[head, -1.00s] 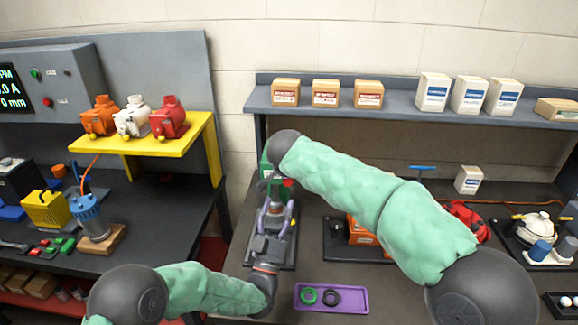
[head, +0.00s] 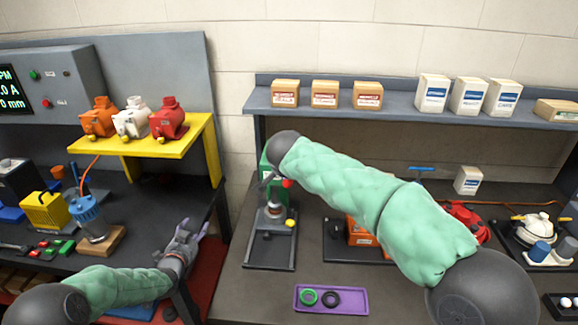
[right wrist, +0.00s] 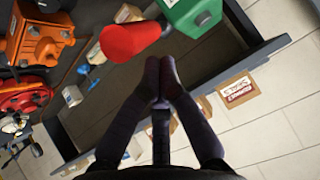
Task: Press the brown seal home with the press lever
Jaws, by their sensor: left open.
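The press stands on the left of the right bench in the head view, with a green column (head: 268,168), a dark base (head: 271,252) and a red lever knob (head: 287,183). A small grey and brownish part (head: 274,211) sits in the press; I cannot make out the brown seal for sure. In the right wrist view the red lever grip (right wrist: 130,40) and the green press body (right wrist: 192,14) lie just beyond my right gripper (right wrist: 159,62), whose fingers are together with nothing seen between them. My left gripper (head: 193,238) is open and empty, left of the press.
A purple tray (head: 355,307) with a green ring (head: 308,297) and a black ring (head: 331,298) lies at the bench front. An orange motor (head: 358,232) stands right of the press, partly behind my right arm. A floor gap separates the benches.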

